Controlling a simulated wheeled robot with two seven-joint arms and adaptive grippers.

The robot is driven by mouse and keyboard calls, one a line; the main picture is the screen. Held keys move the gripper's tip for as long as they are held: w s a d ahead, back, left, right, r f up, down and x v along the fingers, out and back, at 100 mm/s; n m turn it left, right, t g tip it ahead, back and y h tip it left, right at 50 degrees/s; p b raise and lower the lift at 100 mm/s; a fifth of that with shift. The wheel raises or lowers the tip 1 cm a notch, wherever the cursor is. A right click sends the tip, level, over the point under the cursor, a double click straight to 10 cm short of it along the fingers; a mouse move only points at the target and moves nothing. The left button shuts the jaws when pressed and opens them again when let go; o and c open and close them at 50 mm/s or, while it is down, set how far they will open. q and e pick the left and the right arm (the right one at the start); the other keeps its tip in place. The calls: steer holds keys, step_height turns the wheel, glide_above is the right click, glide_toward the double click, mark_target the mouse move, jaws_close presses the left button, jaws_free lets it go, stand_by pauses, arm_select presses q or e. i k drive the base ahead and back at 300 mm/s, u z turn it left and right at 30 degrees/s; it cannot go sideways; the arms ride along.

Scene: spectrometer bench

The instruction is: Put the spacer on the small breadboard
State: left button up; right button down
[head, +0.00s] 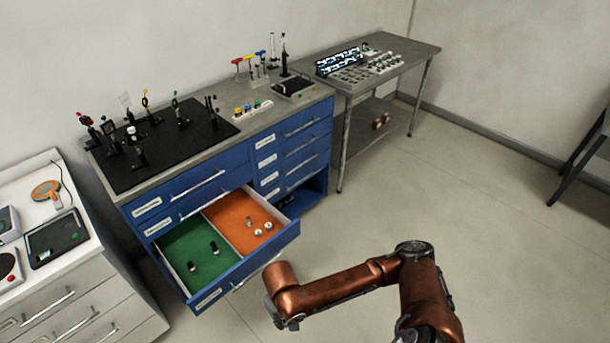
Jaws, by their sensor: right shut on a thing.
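My right gripper (277,313) is low in front of the open drawer, at the end of my copper-coloured arm. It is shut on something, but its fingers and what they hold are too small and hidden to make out. Small light metal pieces (258,232) lie in the orange half of the drawer; I cannot tell whether one is the spacer. A small dark plate on a grey base, apparently the small breadboard (294,87), lies at the right end of the blue cabinet's top. My left gripper is out of view.
The open drawer (276,249) juts out below the large black breadboard (196,154), which carries several optics mounts. Its green half holds dark posts. A white cabinet (88,279) stands at left, a grey table (416,49) at back right.

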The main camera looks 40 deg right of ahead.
mark_target(294, 85)
steer(key=z, duration=2.1)
steer(key=i, duration=2)
